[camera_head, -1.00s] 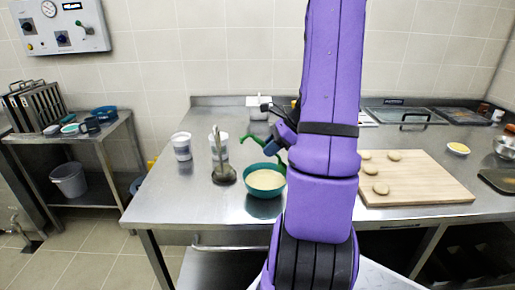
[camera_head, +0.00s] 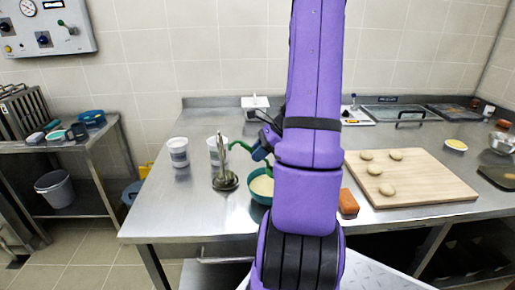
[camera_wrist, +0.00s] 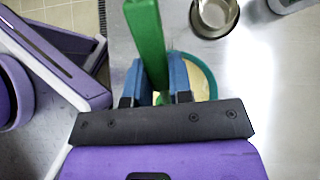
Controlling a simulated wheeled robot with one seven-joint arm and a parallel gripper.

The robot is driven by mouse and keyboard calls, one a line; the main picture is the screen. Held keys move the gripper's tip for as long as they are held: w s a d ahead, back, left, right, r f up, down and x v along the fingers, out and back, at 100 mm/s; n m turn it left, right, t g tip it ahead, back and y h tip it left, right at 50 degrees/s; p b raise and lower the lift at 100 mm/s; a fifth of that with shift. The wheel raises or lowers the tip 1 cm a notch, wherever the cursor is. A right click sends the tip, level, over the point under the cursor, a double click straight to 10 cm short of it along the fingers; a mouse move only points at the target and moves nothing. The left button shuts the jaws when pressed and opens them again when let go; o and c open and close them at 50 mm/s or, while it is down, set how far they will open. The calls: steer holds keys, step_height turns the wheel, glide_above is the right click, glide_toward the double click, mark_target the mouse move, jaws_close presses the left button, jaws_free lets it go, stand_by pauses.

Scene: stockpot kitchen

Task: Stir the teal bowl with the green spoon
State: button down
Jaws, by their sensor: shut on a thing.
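The teal bowl (camera_head: 258,198) stands on the steel table and holds a pale yellow mixture. My arm covers its right side in the head view. Its rim (camera_wrist: 211,78) shows partly behind my fingers in the wrist view. My gripper (camera_head: 262,150) is above the bowl, shut on the green spoon (camera_head: 239,146). In the wrist view the spoon's thick green handle (camera_wrist: 147,35) stands between the blue fingers of my gripper (camera_wrist: 158,84). The spoon's lower end is hidden, so I cannot tell whether it touches the mixture.
A metal utensil with a round dark base (camera_head: 226,181) stands close left of the bowl. Two white tubs (camera_head: 178,153) are behind it. An orange-brown block (camera_head: 348,203) and a wooden board (camera_head: 430,185) with dough pieces lie to the right. The table's left front is clear.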

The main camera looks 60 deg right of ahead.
step_height(320, 180, down, 7)
steer(key=shift+f, duration=0.2)
stand_by(0.6)
stand_by(0.6)
